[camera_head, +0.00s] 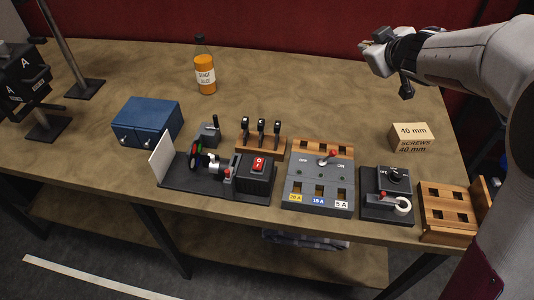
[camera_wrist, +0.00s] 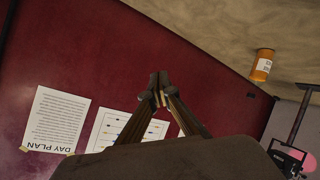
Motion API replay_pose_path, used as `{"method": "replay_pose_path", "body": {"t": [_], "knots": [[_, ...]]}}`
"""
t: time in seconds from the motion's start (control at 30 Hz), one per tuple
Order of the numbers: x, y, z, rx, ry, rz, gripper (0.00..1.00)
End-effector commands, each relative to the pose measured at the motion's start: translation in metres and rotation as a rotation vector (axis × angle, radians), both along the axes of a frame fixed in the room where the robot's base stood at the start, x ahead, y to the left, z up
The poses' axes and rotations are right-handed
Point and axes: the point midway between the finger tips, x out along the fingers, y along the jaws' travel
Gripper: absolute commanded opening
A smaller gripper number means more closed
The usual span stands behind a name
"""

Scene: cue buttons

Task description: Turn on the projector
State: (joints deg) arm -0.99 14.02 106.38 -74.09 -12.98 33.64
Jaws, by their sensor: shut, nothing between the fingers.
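The projector (camera_head: 256,178) is a dark box with a lens and colour wheel on a black base, near the front middle of the table. A white screen (camera_head: 162,158) stands at the left end of the base. My gripper (camera_head: 366,45) is at the back right in the head view, high and well apart from the projector. In the wrist view my gripper (camera_wrist: 158,82) is shut and empty, in front of the red wall.
A grey fuse panel (camera_head: 318,186) with a red-tipped lever, a black dial box (camera_head: 387,194) and a wooden block (camera_head: 449,212) stand right of the projector. A blue box (camera_head: 147,120), a bottle (camera_head: 205,68) and a screws box (camera_head: 412,137) stand around. The table's back middle is clear.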

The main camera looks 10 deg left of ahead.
Motion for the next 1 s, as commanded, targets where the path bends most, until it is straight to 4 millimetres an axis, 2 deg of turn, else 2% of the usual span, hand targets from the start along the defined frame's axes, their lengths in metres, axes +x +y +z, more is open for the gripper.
{"method": "replay_pose_path", "body": {"t": [0.2, 0.47, 0.7, 1.0], "knots": [[0.011, 0.044, -0.008, 0.034, 0.001, 0.173, 0.0], [0.004, 0.09, -0.024, 0.077, 0.051, 0.376, 0.0], [-0.018, 0.123, -0.041, 0.112, 0.141, 0.552, 0.0], [-0.059, 0.146, -0.063, 0.141, 0.309, 0.743, 0.0]]}}
